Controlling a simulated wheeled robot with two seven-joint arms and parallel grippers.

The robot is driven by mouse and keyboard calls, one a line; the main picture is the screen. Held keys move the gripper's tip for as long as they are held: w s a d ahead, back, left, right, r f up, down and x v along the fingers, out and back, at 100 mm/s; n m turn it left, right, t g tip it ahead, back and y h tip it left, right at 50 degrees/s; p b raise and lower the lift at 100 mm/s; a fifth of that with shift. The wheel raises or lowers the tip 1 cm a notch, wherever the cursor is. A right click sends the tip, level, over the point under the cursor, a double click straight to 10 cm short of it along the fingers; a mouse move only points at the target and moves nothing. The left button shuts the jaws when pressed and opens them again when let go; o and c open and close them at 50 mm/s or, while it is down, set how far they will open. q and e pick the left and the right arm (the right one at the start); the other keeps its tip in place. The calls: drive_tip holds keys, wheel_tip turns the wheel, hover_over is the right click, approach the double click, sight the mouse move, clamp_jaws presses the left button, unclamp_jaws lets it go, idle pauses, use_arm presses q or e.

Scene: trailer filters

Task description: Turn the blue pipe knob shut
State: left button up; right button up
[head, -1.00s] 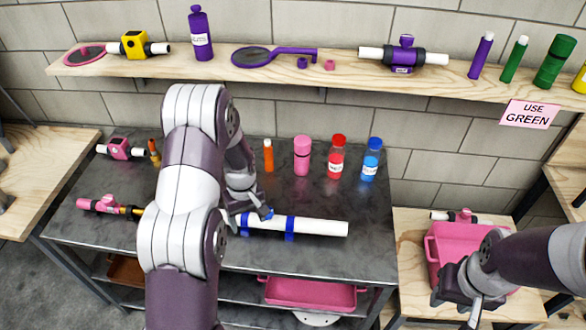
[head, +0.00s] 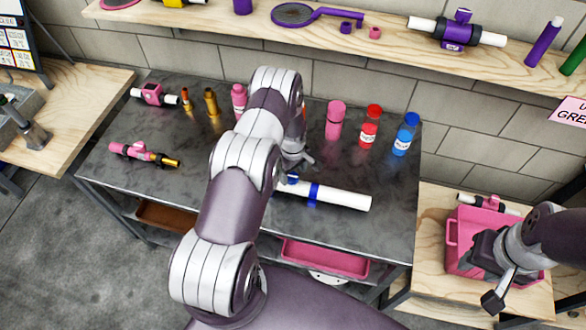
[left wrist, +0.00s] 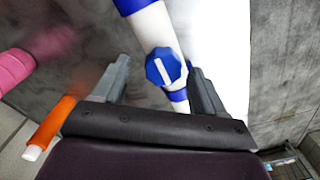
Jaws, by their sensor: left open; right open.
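The white pipe (head: 343,198) with blue bands lies on the dark metal table, its left part hidden behind my left arm. Its blue knob (head: 292,178) shows just below my left gripper (head: 298,160). In the left wrist view the knob (left wrist: 161,66) is an eight-sided blue piece with a white bar, which runs roughly along the pipe (left wrist: 151,28). My left gripper (left wrist: 158,66) is open, with one finger on each side of the knob in that view; I cannot tell whether they touch it. My right gripper (head: 497,288) is open and empty, in front of the pink bin.
Red (head: 370,127) and blue (head: 405,134) bottles and a pink bottle (head: 335,120) stand behind the pipe. A pink valve pipe (head: 140,152) lies at the table's left. The pink bin (head: 452,243) stands on a wooden table at right. A shelf runs above.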

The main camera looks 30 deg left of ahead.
use_arm(q)
drive_tip(key=shift+s+f, duration=0.3)
drive_tip(key=shift+s, duration=0.05)
drive_tip(key=shift+w, duration=0.1)
drive_tip(key=shift+w+f, duration=0.1)
drive_tip(key=c, duration=0.9)
drive_tip(key=shift+c, duration=0.8)
drive_tip(key=shift+m+b, duration=0.3)
drive_tip(key=shift+b, duration=0.05)
use_arm(e)
drive_tip(key=shift+s+f, duration=0.15)
drive_tip(key=shift+s, duration=0.05)
drive_tip(key=shift+f, duration=0.15)
